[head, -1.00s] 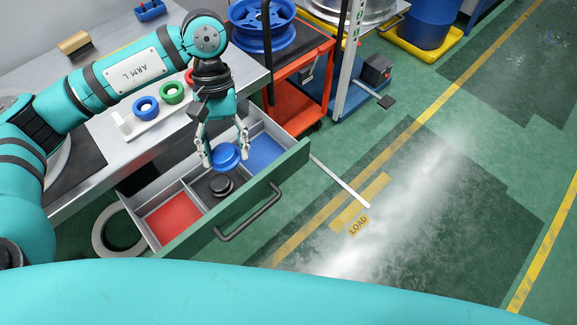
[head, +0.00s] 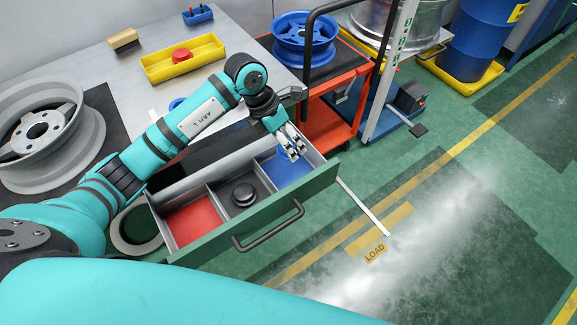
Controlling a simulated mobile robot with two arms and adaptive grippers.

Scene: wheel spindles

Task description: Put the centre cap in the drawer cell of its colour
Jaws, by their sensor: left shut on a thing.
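The open drawer (head: 262,222) has three cells in a row: a red cell (head: 193,223), a dark middle cell (head: 228,208) and a blue cell (head: 282,172). A black cap (head: 243,193) lies in the dark cell. My left gripper (head: 292,151) points down over the blue cell at the drawer's right end, shut on the blue centre cap. The cap is mostly hidden by the fingers, and its blue cannot be told apart from the blue cell floor. I cannot tell whether it touches the floor. My right gripper is not in view.
The bench (head: 110,70) behind the drawer holds a wheel (head: 38,135), a yellow tray (head: 183,60) with a red part, and a blue ring (head: 177,103) partly behind my arm. A red cart (head: 330,128) with a blue wheel (head: 304,38) stands close right of the drawer.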

